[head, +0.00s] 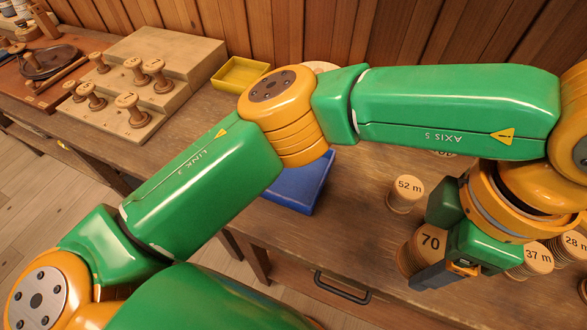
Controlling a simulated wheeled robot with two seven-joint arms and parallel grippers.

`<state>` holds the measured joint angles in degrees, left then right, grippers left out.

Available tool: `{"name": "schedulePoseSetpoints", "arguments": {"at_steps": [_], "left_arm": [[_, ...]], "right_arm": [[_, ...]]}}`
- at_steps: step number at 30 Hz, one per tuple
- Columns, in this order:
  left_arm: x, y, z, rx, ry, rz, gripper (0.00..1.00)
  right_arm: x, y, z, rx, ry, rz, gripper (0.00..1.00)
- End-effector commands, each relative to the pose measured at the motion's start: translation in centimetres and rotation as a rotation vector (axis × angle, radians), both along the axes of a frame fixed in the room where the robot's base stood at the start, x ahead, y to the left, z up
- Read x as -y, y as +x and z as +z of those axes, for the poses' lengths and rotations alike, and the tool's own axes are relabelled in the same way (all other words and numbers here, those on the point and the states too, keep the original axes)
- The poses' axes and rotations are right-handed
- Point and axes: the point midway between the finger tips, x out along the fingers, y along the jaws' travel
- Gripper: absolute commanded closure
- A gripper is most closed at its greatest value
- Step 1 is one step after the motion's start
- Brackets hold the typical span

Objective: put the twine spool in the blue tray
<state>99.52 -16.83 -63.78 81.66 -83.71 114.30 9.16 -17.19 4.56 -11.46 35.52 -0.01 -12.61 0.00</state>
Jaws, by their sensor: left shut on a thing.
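My left gripper (436,243) is at the right of the bench, its dark fingers on either side of a wooden spool marked "70" (421,252). It is shut on this spool, which is partly covered by the fingers. I cannot tell from its look whether it is the twine spool. The blue tray (305,188) lies near the front edge of the bench, left of the gripper. My left arm crosses over it and hides its back and left parts. My right gripper is not in view.
A "52 m" spool (405,194) stands just behind the gripper. A "37 m" spool (532,258) and a "28 m" spool (570,246) stand to the right. A yellow tray (240,73) and a stepped wooden stand (185,54) with several spools are at the back left.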

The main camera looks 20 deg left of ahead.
Motion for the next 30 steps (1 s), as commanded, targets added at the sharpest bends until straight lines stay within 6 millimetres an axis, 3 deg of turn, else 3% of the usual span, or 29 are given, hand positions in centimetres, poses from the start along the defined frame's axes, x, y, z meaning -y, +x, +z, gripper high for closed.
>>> {"name": "schedulePoseSetpoints", "arguments": {"at_steps": [15,20,26,30], "left_arm": [[0.0,0.1,0.0,0.000,0.000,0.000,0.89],[-1.5,2.3,0.2,0.006,-0.002,0.012,0.89],[-7.7,9.0,0.4,0.018,0.000,0.034,0.89],[-14.7,13.1,0.1,0.018,0.004,0.049,0.89]], "right_arm": [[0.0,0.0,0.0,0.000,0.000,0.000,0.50],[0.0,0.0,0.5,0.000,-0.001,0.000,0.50],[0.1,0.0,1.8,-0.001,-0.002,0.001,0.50],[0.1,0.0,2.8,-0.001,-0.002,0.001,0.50]]}}
